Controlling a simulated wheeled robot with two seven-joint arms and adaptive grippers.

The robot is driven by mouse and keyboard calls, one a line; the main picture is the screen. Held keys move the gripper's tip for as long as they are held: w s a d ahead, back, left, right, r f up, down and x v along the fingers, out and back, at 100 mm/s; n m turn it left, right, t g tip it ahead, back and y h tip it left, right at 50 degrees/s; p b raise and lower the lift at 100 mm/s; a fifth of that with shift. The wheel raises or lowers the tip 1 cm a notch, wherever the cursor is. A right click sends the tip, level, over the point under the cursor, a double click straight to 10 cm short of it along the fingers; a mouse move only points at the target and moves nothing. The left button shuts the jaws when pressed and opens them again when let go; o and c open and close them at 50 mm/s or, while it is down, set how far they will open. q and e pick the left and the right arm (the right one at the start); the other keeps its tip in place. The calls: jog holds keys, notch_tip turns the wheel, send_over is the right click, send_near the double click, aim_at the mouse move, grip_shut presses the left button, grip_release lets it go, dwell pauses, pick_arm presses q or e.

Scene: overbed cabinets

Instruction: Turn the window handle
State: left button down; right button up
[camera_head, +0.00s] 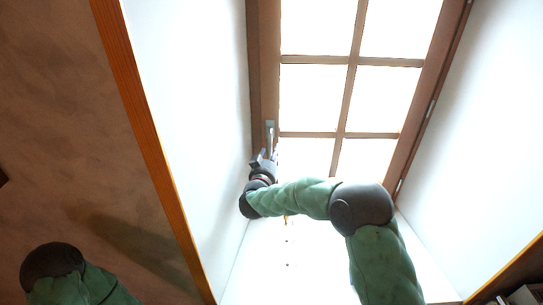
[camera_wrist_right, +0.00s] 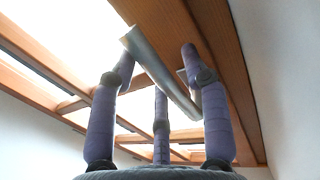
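The window handle (camera_head: 269,131) is a slim silver lever on the left side of the brown wooden window frame. In the right wrist view the handle (camera_wrist_right: 160,75) runs slantwise across the space between my fingers. My right gripper (camera_head: 264,156) is at the lower end of the handle in the head view. In the right wrist view its purple-grey fingers (camera_wrist_right: 162,85) stand apart, on either side of the handle, and do not look closed on it. Whether any finger touches it is unclear. My left gripper is out of view; only part of the left arm shows.
The window (camera_head: 345,70) has a wooden grid and bright panes. White reveal walls (camera_head: 195,90) stand close on both sides. A wooden edge (camera_head: 150,140) borders the brown wall at left. A dark shelf corner (camera_head: 510,280) lies at lower right.

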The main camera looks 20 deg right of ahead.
jog(key=v, duration=1.2)
jog(key=shift+f, duration=0.1)
dwell(0.4)
